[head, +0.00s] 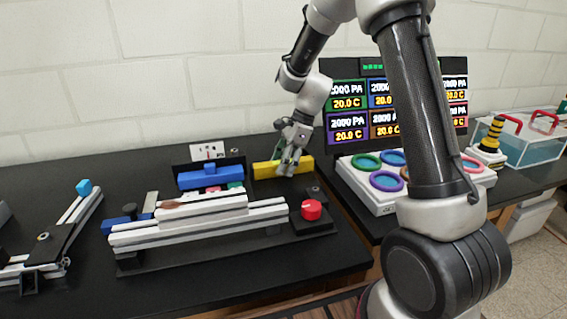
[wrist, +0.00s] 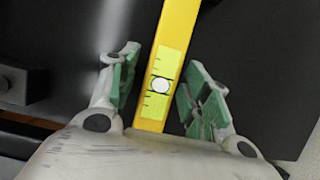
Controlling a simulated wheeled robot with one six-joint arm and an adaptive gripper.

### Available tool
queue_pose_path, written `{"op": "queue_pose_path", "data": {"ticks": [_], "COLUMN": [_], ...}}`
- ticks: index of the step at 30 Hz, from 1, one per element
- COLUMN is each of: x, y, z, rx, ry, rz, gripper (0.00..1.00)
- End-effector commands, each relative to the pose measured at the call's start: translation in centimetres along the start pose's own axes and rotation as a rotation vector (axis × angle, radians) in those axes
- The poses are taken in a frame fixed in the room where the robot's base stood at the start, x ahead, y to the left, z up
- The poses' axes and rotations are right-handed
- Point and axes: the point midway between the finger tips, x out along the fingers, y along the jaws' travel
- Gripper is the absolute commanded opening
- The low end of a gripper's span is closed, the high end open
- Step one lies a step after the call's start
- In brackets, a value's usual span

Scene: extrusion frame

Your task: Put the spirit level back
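The yellow spirit level (head: 266,169) lies on the black surface behind the white-railed fixture in the head view. My gripper (head: 288,167) reaches down over it and hides part of it. In the wrist view the level (wrist: 169,60) runs up the picture from between the fingers, its pale scale and round vial facing me. My gripper (wrist: 160,92) is open, with a green-padded finger on each side of the level. Narrow gaps show between the pads and the level's sides. I cannot make out a marked place for the level.
The fixture with white rails (head: 200,225) and a red knob (head: 311,210) stands in front of the level. A blue block (head: 210,178) is to its left. A white panel with coloured rings (head: 385,203) and a display screen stand to the right. A clear red-handled box (head: 530,145) is farther right.

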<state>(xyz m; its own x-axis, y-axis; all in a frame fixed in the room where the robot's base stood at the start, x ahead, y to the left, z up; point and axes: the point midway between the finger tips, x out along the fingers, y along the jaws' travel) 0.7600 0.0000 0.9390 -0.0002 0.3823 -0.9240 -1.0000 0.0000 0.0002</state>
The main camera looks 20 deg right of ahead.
Motion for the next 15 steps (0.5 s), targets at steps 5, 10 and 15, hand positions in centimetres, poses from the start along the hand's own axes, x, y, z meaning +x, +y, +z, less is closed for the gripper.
{"op": "queue_pose_path", "data": {"ticks": [5, 10, 15], "x": [0.0, -0.6, -3.5], "y": [0.0, 0.0, -0.1], "z": [0.0, 0.1, 0.1], "rx": [0.000, -0.001, 0.000], "ry": [0.000, 0.000, 0.000], "rz": [0.000, -0.001, -0.005], "gripper": [0.50, 0.50, 0.50]}}
